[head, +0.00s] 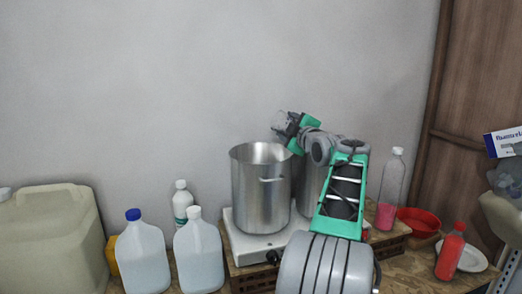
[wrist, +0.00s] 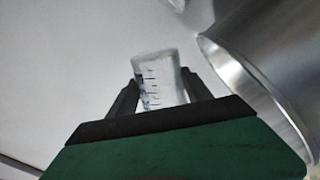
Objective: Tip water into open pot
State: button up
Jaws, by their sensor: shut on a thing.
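The open metal pot (head: 262,200) stands on a white hotplate (head: 245,238) in the head view. Its rim and shiny inner wall (wrist: 245,85) show at the right of the wrist view. My gripper (head: 289,127) is above the pot's back right rim, shut on a small clear measuring beaker (head: 279,120). In the wrist view the beaker (wrist: 160,75), with dark graduation marks, sits between the two fingers of my gripper (wrist: 162,96). The beaker looks tilted in the head view. I cannot tell how much water is in it. The pot's bottom is hidden.
A second metal pot (head: 307,185) is partly hidden behind my arm. Two white jugs (head: 143,262) and a white bottle (head: 181,203) stand left. A pink-filled bottle (head: 391,190), red bowl (head: 420,222) and red bottle (head: 451,255) stand right. The wall is behind.

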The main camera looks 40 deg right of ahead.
jog(key=shift+a+m+p, duration=0.2)
jog(key=shift+m+p, duration=0.15)
jog(key=shift+m, duration=0.45)
jog(key=shift+d+f+m, duration=0.1)
jog(key=shift+f+m, duration=0.15)
jog(key=shift+m, duration=0.55)
jog(key=shift+s+d+r+m+p, duration=0.1)
jog(key=shift+s+d+m+p, duration=0.15)
jog(key=shift+m, duration=0.55)
jog(key=d+m+p, duration=0.1)
jog(key=m, duration=0.1)
jog(key=s+d+m+p, duration=0.1)
jog(key=m, duration=0.1)
jog(key=shift+s+d+r+p, duration=0.1)
jog(key=shift+d+p, duration=0.25)
jog(key=shift+d, duration=0.05)
jog(key=m, duration=0.1)
jog(key=d+f+m, duration=0.1)
jog(key=shift+s+m, duration=0.25)
jog(key=shift+m, duration=0.15)
jog(key=shift+r, duration=0.1)
jog(key=shift+w+a, duration=0.1)
